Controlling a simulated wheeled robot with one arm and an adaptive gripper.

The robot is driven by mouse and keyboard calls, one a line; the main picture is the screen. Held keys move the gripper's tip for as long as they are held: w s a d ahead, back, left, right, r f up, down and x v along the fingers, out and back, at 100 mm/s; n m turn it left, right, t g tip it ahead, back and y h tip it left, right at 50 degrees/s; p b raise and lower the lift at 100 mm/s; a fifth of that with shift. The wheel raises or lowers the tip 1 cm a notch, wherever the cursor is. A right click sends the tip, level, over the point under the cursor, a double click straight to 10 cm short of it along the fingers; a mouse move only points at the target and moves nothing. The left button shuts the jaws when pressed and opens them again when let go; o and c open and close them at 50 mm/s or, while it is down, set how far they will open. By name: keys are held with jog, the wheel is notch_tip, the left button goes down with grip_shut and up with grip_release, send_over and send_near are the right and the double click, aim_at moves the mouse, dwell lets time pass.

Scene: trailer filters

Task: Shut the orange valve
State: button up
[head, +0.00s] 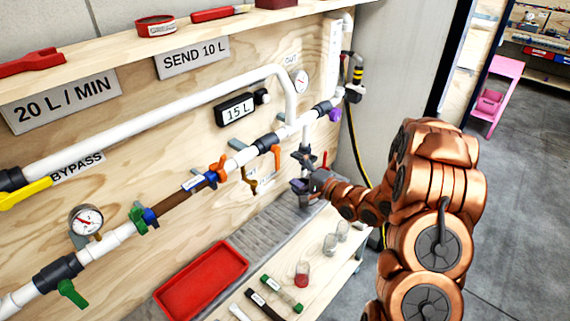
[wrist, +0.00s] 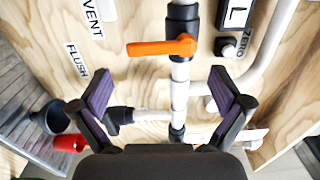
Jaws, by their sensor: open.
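The orange valve lever (wrist: 155,48) lies crosswise to the white pipe (wrist: 180,95) in the wrist view, pointing left from its dark valve body. In the head view, an orange lever (head: 276,157) hangs down beside a dark valve body on the pipe. My gripper (wrist: 165,100) is open and empty, its two purple-padded fingers apart on either side of the pipe. The lever is beyond the fingertips and not touched. In the head view, my gripper (head: 303,187) is below and right of the lever, near a vertical pipe branch.
Another orange handle (head: 217,171) sits by a blue fitting farther left. A pressure gauge (head: 301,81), the 15 L display (head: 236,109) and a purple handle (head: 335,115) are near. A red tray (head: 202,280), bottles and jars occupy the bench below.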

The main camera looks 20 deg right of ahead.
jog(key=shift+v, duration=2.4)
jog(key=shift+f, duration=0.1)
jog(key=d+n+g+h, duration=0.5)
jog(key=h, duration=0.3)
jog(key=s+d+r+n+g+h+b, duration=0.1)
jog(key=s+r+g+h, duration=0.2)
jog(key=s, duration=0.6)
jog(key=s+a+r+n+g, duration=0.1)
jog(key=s+a, duration=0.4)
jog(key=s, duration=0.5)
jog(key=s+a+r+n+g+y, duration=0.1)
jog(key=s+a+n+g, duration=0.2)
jog(key=s, duration=0.8)
jog(key=s+a+r+n+g, duration=0.2)
jog(key=s+a+g, duration=0.3)
jog(key=s, duration=0.6)
jog(key=shift+a+y+b, duration=0.4)
jog(key=shift+a+b, duration=0.05)
jog(key=shift+a, duration=0.55)
